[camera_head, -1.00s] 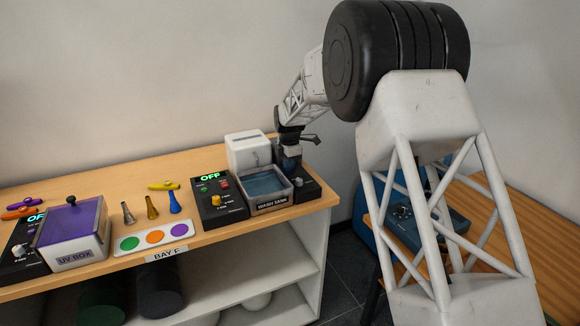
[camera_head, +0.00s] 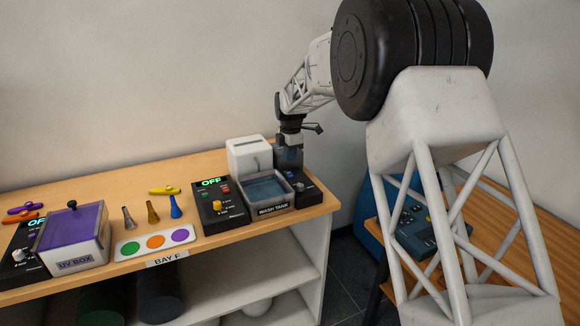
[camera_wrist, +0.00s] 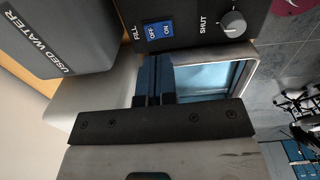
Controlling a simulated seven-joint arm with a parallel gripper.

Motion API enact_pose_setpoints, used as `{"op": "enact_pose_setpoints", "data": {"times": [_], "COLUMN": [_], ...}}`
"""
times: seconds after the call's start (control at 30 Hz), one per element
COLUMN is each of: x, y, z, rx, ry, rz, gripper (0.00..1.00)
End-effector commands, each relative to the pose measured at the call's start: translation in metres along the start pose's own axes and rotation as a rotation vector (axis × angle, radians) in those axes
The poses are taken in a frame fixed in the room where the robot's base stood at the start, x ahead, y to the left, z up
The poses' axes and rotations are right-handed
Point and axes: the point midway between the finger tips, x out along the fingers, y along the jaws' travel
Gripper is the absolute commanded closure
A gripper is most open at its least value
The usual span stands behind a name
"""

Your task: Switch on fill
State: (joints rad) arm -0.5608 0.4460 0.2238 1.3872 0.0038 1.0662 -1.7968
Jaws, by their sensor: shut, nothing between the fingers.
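The fill switch (camera_wrist: 159,30) is a blue rocker marked OFF and ON, under the word FILL on a black control box (camera_wrist: 195,12) in the wrist view. I cannot tell which side is pressed. In the head view this box (camera_head: 313,192) stands at the right of the wash tank (camera_head: 272,209). My gripper (camera_wrist: 154,62) is shut and empty, its fingertips close to the ON side of the switch. I cannot tell whether they touch it. In the head view my gripper (camera_head: 289,158) hangs over the back of the tank and box.
A grey knob (camera_wrist: 232,23) marked SHUT sits on the same box. A used water container (camera_wrist: 60,35) is beside it. A second control box (camera_head: 218,208) with an OFF display is left of the tank. The UV box (camera_head: 75,262) and small nozzles are farther left.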

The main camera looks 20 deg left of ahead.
Motion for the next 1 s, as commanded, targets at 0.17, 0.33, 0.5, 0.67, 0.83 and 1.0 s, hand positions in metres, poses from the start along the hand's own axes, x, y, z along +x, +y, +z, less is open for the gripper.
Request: {"op": "enact_pose_setpoints", "data": {"times": [0.17, 0.33, 0.5, 0.67, 0.83, 1.0], "x": [-0.033, -0.058, -0.072, -0.078, -0.079, -0.079], "y": [0.0, 0.0, 0.0, 0.0, 0.0, 0.0], "z": [0.0, 0.001, 0.001, 0.001, 0.001, 0.001], "rx": [0.0, 0.0, 0.0, 0.0, 0.0, 0.0], "ry": [-0.001, -0.001, -0.001, -0.001, -0.001, -0.001], "rz": [0.002, 0.003, 0.002, 0.001, 0.002, 0.002], "gripper": [1.0, 1.0, 1.0, 1.0, 1.0, 1.0]}}
